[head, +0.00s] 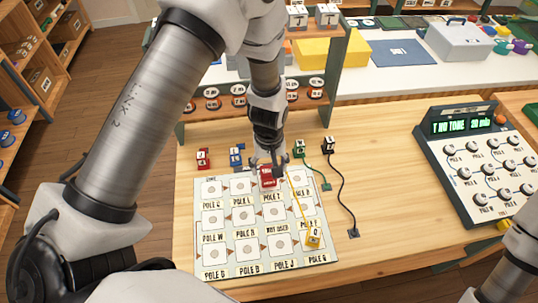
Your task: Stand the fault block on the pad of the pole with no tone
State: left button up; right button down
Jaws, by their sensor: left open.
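The red fault block (267,178) stands on the pole board (230,266), at the third pad of the far row. The label below that pad looks like POLE T, but the print is small. My left gripper (271,163) points down just over the block, with its open fingers around or beside the block's top; contact cannot be told. The panel (475,160) at the right has a green display (463,125) that reads about "T NO TONE". My right gripper is out of view; only part of that arm shows at the lower right.
Red (203,158), blue (237,156), green (299,149) and black (328,146) plugs stand behind the board. A yellow plug (313,238) sits on the board's right side, its cord passing near my gripper. A shelf (313,110) rises behind.

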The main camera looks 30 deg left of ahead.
aim_at(269, 172)
pick_arm(q)
notch_tip(269, 172, up, 8)
jog(key=b, duration=0.1)
jog(key=shift+r, duration=0.15)
jog(key=shift+s, duration=0.1)
